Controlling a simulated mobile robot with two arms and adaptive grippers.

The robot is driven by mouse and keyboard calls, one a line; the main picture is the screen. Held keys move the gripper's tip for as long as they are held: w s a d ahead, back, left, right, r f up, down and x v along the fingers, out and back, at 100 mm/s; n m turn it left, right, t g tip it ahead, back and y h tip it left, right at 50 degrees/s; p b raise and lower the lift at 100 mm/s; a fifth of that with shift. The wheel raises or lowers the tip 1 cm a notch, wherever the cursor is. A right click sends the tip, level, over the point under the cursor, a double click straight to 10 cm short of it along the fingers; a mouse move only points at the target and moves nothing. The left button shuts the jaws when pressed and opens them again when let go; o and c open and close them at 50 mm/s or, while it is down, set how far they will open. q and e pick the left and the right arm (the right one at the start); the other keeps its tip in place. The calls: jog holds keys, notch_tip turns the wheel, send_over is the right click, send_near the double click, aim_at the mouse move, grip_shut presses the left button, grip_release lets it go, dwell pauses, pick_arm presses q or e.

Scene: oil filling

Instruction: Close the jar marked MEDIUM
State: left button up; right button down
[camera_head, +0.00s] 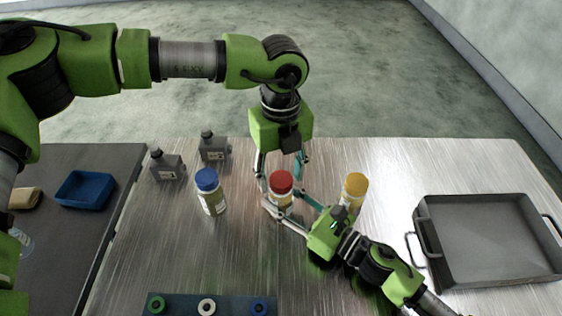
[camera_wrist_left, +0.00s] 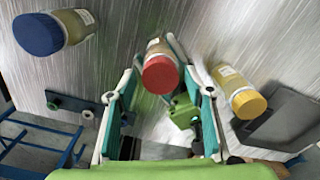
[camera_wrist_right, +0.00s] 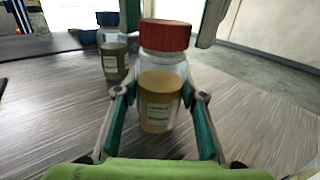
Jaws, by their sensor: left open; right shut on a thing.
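A clear jar with a red lid (camera_head: 281,184) stands upright on the metal table, holding a tan filling; its label shows in the right wrist view (camera_wrist_right: 159,108) but is too small to read. My right gripper (camera_head: 284,207) is shut around this jar's body, a finger on each side. My left gripper (camera_head: 282,176) points down from above, open, its fingers on either side of the red lid (camera_wrist_left: 160,75) and apart from it. A blue-lidded jar (camera_head: 208,190) stands to the left and a yellow-lidded jar (camera_head: 354,190) to the right. I cannot read which is marked MEDIUM.
Two grey bottles (camera_head: 166,165) (camera_head: 213,147) stand at the back left. A dark metal tray (camera_head: 485,245) lies at the right. A dark strip with coloured rings (camera_head: 230,306) lies at the front. A blue bin (camera_head: 84,190) sits on the left dark surface.

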pick_arm(q)
jog(key=shift+f, duration=0.25)
jog(key=c, duration=1.2)
